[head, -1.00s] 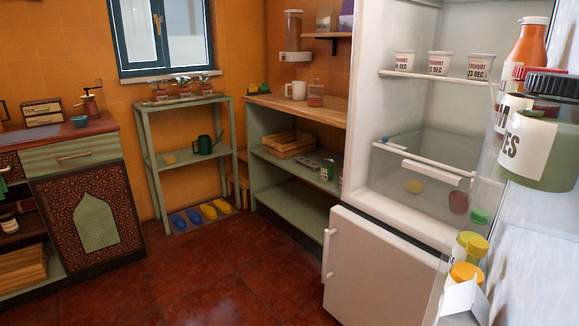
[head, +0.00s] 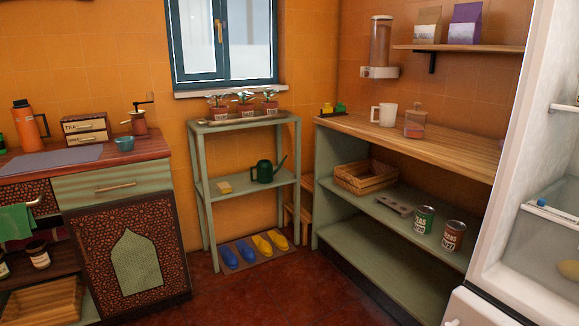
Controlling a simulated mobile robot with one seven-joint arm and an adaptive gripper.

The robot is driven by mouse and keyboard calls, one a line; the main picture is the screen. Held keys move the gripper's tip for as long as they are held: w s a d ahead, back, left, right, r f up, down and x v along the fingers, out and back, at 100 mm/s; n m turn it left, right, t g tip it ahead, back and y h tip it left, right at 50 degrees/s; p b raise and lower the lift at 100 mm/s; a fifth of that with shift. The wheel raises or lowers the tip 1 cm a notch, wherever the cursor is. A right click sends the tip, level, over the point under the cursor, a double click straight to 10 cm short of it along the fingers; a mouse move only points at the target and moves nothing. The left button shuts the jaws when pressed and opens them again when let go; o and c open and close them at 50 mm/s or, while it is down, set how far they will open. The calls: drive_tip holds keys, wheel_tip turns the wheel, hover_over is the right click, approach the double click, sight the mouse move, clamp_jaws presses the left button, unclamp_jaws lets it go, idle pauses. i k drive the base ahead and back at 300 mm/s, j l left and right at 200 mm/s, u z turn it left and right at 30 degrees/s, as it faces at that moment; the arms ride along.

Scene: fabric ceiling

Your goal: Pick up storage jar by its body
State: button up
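A small clear jar (head: 414,124) with a reddish-brown filling stands upright on the wooden worktop (head: 465,148) at right of centre. It looks like the storage jar. A white mug (head: 386,115) stands close to its left, with a small gap. Another small, dark jar with a pale label (head: 38,256) sits in the open left cabinet, partly cut by shadow. My gripper is not in view.
Below the worktop, a green shelf holds a wooden crate (head: 366,178) and two cans (head: 425,219). An open fridge (head: 520,200) borders the right. A wall dispenser (head: 380,42) and plant rack (head: 245,184) stand further back. The red floor (head: 270,295) is clear.

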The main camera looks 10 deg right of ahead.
sight(414, 125)
drive_tip(key=i+j+z, duration=0.15)
drive_tip(key=i, duration=0.55)
drive_tip(key=i+j+z, duration=0.15)
drive_tip(key=i, duration=0.55)
drive_tip(key=i+j+z, duration=0.1)
drive_tip(key=i+z, duration=0.2)
drive_tip(key=z, duration=0.15)
drive_tip(key=i+j+z, duration=0.2)
drive_tip(key=z, duration=0.2)
drive_tip(key=i+j+z, duration=0.3)
drive_tip(key=z, duration=0.15)
drive_tip(key=i+j+z, duration=0.2)
drive_tip(key=j+z, duration=0.2)
drive_tip(key=i+j+z, duration=0.15)
drive_tip(key=j+z, duration=0.3)
drive_tip(key=i+j+z, duration=0.25)
drive_tip(key=j+z, duration=0.25)
drive_tip(key=j, duration=0.2)
drive_tip(key=i, duration=0.3)
